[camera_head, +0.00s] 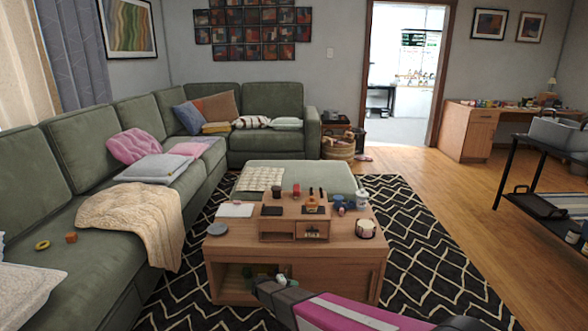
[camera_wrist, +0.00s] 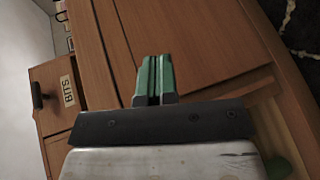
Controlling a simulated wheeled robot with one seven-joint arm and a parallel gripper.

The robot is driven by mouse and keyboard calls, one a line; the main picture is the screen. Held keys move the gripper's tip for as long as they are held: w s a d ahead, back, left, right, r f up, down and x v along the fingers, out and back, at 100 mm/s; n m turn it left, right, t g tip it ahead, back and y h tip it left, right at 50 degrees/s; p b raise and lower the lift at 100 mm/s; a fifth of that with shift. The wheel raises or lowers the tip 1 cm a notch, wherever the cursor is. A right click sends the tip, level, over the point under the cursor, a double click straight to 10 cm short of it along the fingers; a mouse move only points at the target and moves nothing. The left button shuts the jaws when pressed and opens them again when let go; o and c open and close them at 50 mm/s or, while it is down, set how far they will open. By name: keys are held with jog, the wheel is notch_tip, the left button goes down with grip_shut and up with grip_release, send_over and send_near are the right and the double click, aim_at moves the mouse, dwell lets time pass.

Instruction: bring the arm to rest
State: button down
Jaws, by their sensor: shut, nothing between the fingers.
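My arm reaches in from the bottom of the head view, and my gripper (camera_head: 274,283) is low in front of the wooden coffee table (camera_head: 290,265). In the wrist view my gripper (camera_wrist: 154,78) shows its green fingers together, with nothing between them. The wrist view looks at the wooden table front (camera_wrist: 195,40) from close by, turned on its side. A small drawer with a label reading BITS (camera_wrist: 67,90) and a dark knob is at the left there. I cannot tell whether the fingers touch the wood.
A green sectional (camera_head: 60,220) runs along the left and back. A beige throw (camera_head: 135,220) hangs over its seat edge. A green ottoman (camera_head: 320,175) stands behind the table. A black shelf cart (camera_head: 515,180) is at the right. The patterned rug (camera_head: 430,260) right of the table is clear.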

jog(key=s+d+r+m+g+y, duration=0.2)
jog(key=s+d+r+y, duration=0.4)
jog(key=s+d+r, duration=0.4)
jog(key=s+d+r+m+g+y, duration=0.3)
jog(key=s+d+r+y, duration=0.3)
jog(key=s+d+r, duration=0.4)
jog(key=s+r+g, duration=0.1)
jog(key=s+r, duration=0.2)
jog(key=r, duration=0.3)
jog(key=shift+s+r+m+y, duration=0.2)
jog(key=shift+r+m+y, duration=0.1)
jog(key=shift+r+y, duration=0.1)
